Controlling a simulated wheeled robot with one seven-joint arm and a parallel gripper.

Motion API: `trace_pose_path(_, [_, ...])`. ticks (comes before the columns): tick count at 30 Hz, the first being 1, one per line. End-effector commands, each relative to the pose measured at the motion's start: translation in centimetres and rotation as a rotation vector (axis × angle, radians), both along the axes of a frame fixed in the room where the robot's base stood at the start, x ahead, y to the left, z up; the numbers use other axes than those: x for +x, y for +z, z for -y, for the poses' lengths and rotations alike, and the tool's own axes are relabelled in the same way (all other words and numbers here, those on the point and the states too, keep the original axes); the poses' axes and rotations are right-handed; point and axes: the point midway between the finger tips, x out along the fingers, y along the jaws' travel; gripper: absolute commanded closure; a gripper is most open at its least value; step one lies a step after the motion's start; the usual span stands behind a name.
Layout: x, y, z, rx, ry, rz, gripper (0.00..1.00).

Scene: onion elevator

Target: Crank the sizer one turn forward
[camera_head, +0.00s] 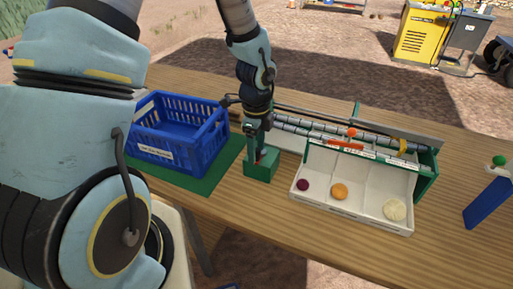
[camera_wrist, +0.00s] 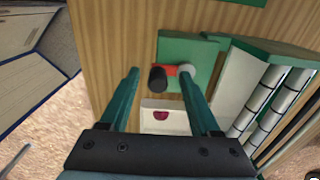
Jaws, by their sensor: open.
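The sizer has a white tray (camera_head: 345,215) with compartments in front of a row of grey rollers (camera_head: 300,124). At its left end is a green block (camera_head: 262,172), which also shows in the wrist view (camera_wrist: 203,48). The crank on it has a black knob (camera_wrist: 158,79), a red arm (camera_wrist: 171,70) and a grey hub (camera_wrist: 187,74). My gripper (camera_head: 258,137) is over the block. In the wrist view its fingers (camera_wrist: 160,72) are open, with the knob between them in the picture; contact cannot be told.
A dark red onion (camera_head: 303,185), a yellow onion (camera_head: 339,191) and a white onion (camera_head: 395,210) lie in the tray. A blue crate (camera_head: 180,137) stands left on a green mat (camera_head: 213,181). A blue post (camera_head: 488,203) stands right. The wooden table front is clear.

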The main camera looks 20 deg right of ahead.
Motion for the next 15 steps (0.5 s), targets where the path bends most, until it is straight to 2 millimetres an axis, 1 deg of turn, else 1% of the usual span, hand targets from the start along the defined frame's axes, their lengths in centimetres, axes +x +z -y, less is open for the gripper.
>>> trace_pose_path(15, [0.0,3.9,0.0,0.000,0.000,0.000,0.37])
